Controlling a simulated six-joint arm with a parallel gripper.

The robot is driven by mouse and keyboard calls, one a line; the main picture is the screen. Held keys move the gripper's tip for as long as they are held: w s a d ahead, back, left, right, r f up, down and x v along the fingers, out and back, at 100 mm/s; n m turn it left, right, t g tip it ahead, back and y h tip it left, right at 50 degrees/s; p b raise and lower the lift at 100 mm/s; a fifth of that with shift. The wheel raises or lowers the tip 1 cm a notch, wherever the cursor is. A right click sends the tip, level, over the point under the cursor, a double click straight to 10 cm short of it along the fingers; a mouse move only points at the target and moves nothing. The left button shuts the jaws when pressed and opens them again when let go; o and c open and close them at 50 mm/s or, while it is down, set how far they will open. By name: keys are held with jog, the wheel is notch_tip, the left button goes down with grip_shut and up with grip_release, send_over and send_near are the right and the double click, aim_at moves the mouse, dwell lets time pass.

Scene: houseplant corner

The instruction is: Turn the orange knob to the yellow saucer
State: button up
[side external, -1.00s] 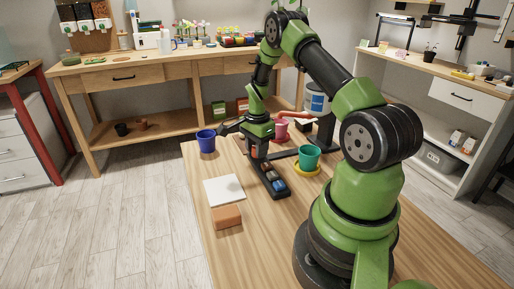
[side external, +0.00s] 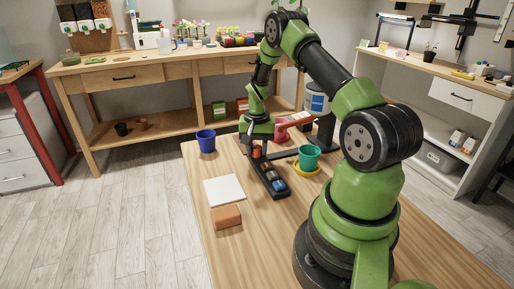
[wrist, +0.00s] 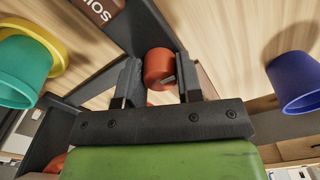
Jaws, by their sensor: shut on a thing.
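The orange knob (wrist: 159,66) sits between the two fingers of my gripper (wrist: 160,72) in the wrist view, with a pale mark on its side. My gripper is shut on it. In the side view my gripper (side external: 258,150) points down at the far end of a dark base (side external: 277,195), where the orange knob (side external: 256,153) shows partly between the fingers. The yellow saucer (side external: 305,174) lies right of the base with a teal pot (side external: 309,156) on it. In the wrist view the yellow saucer (wrist: 56,38) is at the upper left.
A white pad (side external: 224,190) and an orange-brown block (side external: 227,217) lie on the left of the table. The table's near left part is clear.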

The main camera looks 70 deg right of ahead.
aim_at(257, 147)
jog(key=n, duration=0.5)
jog(key=shift+n, duration=2.5)
jog(key=o, duration=0.9)
notch_tip(257, 147, up, 10)
jog(key=shift+r, duration=0.1)
